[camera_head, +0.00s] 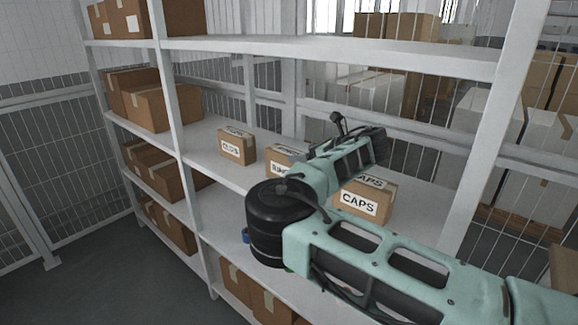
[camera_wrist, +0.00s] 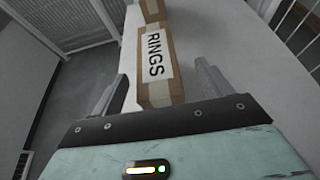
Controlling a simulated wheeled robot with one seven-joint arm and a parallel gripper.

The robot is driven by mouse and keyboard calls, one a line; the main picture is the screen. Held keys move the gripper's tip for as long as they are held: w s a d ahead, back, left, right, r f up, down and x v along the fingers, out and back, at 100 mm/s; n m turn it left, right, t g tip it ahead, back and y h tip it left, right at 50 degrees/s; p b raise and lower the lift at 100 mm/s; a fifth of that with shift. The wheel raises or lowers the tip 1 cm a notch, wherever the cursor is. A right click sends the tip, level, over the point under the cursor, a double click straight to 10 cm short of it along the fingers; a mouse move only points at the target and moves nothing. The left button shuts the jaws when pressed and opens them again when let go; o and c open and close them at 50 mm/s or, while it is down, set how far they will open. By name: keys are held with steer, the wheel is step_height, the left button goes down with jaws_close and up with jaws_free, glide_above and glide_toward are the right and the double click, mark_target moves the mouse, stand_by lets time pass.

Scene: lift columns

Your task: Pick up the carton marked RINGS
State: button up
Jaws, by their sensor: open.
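The carton marked RINGS (camera_wrist: 155,62) is a brown box with a white label. In the wrist view it lies just ahead of and between the fingers of my gripper (camera_wrist: 158,88), which is open and empty. In the head view the RINGS carton (camera_head: 281,161) stands on the middle shelf between two other cartons. My arm covers its right part and most of its lower front there. In the head view the fingers of my gripper are not clearly seen.
The carton marked CAPS (camera_head: 361,202) stands to the right, partly behind my arm. A carton that seems to read CLIPS (camera_head: 237,147) stands to the left. They share a grey shelf (camera_head: 205,135). An upper shelf (camera_head: 330,52) runs above, and an upright post (camera_head: 497,125) stands at the right.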

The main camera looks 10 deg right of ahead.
mark_target(294, 154)
steer(key=x, duration=0.2)
steer(key=p+x, duration=0.1)
steer(key=x, duration=0.2)
steer(key=shift+s+a+f, duration=0.1)
steer(key=shift+s+f, duration=0.15)
steer(key=c, duration=1.3)
steer(key=shift+r, duration=0.1)
